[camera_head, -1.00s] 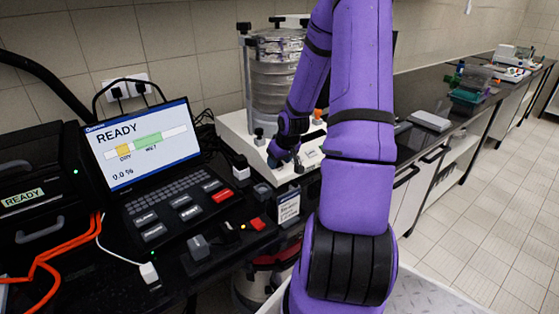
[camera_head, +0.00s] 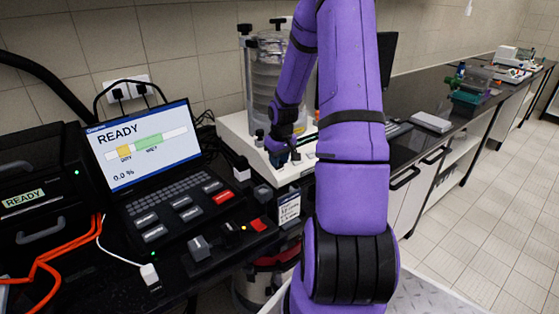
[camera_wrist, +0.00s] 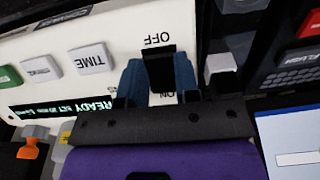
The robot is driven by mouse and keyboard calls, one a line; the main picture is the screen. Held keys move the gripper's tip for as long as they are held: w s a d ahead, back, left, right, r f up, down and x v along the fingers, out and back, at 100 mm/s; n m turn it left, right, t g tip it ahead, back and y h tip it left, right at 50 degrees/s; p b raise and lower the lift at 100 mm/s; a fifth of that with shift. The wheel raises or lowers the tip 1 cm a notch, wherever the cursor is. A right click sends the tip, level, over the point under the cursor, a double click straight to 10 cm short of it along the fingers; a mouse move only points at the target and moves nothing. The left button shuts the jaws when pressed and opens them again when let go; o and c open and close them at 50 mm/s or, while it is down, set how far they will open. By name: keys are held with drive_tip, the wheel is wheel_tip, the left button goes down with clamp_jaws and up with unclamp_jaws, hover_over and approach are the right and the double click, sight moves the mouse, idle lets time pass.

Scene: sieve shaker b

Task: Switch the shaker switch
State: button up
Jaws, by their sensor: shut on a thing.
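The sieve shaker has a white base (camera_head: 232,130) with a stack of clear sieves (camera_head: 270,75) on top, partly behind my arm. In the wrist view its white panel (camera_wrist: 110,30) fills the upper left. The black shaker switch (camera_wrist: 160,68) sits there between an OFF label (camera_wrist: 158,39) and a partly covered ON label, both upside down. My gripper (camera_wrist: 159,80) has blue fingers on both sides of the switch and is shut on it. In the head view my gripper (camera_head: 279,152) is at the front of the base, and the switch is hidden.
A TIME button (camera_wrist: 91,58) and a lit display reading READY (camera_wrist: 60,108) are on the panel beside my gripper. A black console with a READY screen (camera_head: 140,145) stands left of the shaker. Orange cables (camera_head: 70,260) run at lower left. A dark bench (camera_head: 430,95) extends right.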

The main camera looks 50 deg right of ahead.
drive_tip(key=o, duration=0.9)
drive_tip(key=r, duration=0.7)
drive_tip(key=s+r, duration=0.1)
drive_tip(key=r, duration=0.2)
drive_tip(key=shift+s+a+r, duration=0.1)
drive_tip(key=shift+a+r, duration=0.05)
drive_tip(key=shift+r, duration=0.2)
drive_tip(key=shift+r, duration=0.1)
